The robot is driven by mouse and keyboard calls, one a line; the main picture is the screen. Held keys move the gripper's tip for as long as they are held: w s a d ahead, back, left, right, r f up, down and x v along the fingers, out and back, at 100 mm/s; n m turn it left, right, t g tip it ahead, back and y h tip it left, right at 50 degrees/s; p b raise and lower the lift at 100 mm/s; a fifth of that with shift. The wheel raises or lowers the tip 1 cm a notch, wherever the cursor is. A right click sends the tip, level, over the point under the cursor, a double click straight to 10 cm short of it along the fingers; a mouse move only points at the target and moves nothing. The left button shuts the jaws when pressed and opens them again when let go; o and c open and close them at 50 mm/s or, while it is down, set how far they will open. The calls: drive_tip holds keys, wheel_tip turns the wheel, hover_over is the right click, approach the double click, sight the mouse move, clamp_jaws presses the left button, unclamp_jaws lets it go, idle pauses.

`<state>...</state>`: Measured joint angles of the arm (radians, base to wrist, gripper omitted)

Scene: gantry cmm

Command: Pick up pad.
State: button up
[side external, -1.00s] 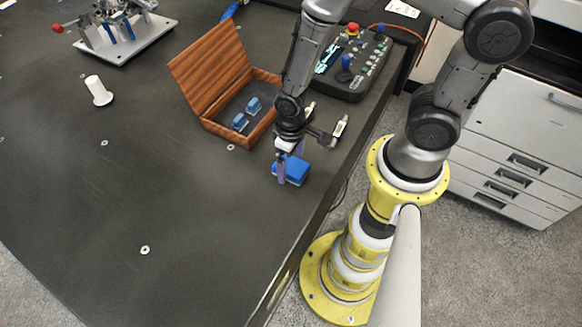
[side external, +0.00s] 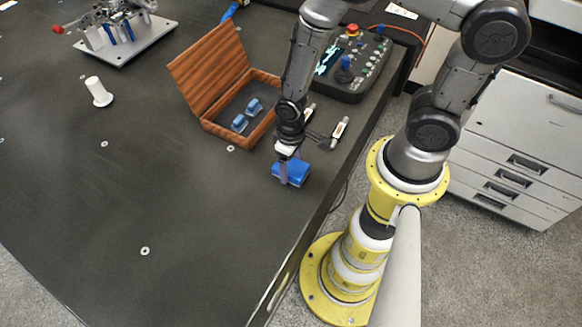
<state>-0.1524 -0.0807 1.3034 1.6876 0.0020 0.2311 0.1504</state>
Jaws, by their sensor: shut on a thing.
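The pad (side external: 297,174) is a small blue block near the table's right edge, in front of the open wooden box. My gripper (side external: 288,180) points down at it, with its fingers on the pad's left part. The gripper is shut on the pad. The pad appears to be at table height; I cannot tell whether it touches the table. The far finger is partly hidden.
An open wooden box (side external: 212,127) holds blue pieces (side external: 240,122). A control panel (side external: 352,85) with knobs stands behind. Small white-and-grey parts (side external: 339,131) lie beside the arm. A white spool (side external: 98,91) stands left. The front left table (side external: 110,200) is clear.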

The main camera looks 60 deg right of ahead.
sight(291, 166)
wheel_tip(291, 166, up, 10)
drive_tip(key=shift+r, duration=0.1)
idle(0.4)
